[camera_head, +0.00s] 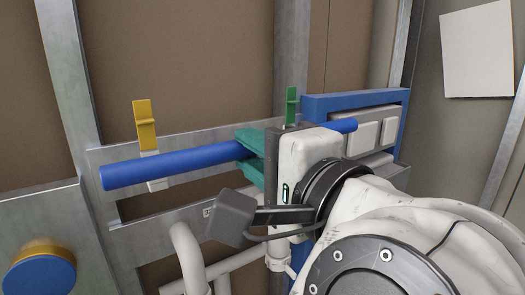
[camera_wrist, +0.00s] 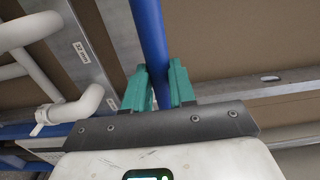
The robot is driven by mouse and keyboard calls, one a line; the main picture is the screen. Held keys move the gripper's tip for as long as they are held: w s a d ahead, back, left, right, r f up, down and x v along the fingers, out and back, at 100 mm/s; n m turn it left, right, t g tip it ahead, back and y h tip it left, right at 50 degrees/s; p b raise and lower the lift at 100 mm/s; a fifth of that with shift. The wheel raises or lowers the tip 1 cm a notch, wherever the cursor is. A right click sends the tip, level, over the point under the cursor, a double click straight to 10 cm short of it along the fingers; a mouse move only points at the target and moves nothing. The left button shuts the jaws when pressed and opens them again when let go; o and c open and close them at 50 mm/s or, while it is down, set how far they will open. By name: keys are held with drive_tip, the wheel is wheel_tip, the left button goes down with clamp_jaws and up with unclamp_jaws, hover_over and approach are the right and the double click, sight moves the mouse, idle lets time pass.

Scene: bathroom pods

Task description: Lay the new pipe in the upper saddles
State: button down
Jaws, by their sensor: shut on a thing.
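The blue pipe (camera_head: 180,163) lies nearly level across the head view, in front of the upper metal rail (camera_head: 208,140). My gripper (camera_head: 247,150) is shut on the pipe around its middle with teal fingers. The wrist view shows the pipe (camera_wrist: 152,35) between the fingers (camera_wrist: 158,75). A yellow latch (camera_head: 145,125) stands upright above the pipe, over a pale saddle (camera_head: 157,184) that shows below it. I cannot tell whether the pipe rests in this saddle. A green latch (camera_head: 291,106) stands upright farther right; its saddle is hidden by my gripper.
A blue-framed panel (camera_head: 352,100) with grey boxes is at the right, close to the pipe's right end. White bent pipes (camera_head: 188,258) run below the rail. A blue cap with a yellow rim (camera_head: 40,275) is at lower left. Metal studs stand behind.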

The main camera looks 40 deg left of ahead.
drive_tip(key=shift+s, duration=0.2)
drive_tip(key=shift+w+a+f+b, duration=0.2)
drive_tip(key=shift+w+a+f, duration=0.25)
drive_tip(key=shift+a, duration=0.65)
drive_tip(key=shift+w+a+f+b, duration=0.15)
drive_tip(key=shift+w+a+f, duration=0.3)
drive_tip(key=shift+a, duration=0.65)
drive_tip(key=shift+w+a+f+b, duration=0.2)
drive_tip(key=shift+w+a+f, duration=0.25)
drive_tip(key=shift+a, duration=0.65)
drive_tip(key=c, duration=0.8)
unclamp_jaws()
drive_tip(key=shift+c, duration=0.2)
drive_tip(key=b+v, duration=0.2)
drive_tip(key=v, duration=0.9)
drive_tip(key=shift+w, duration=0.1)
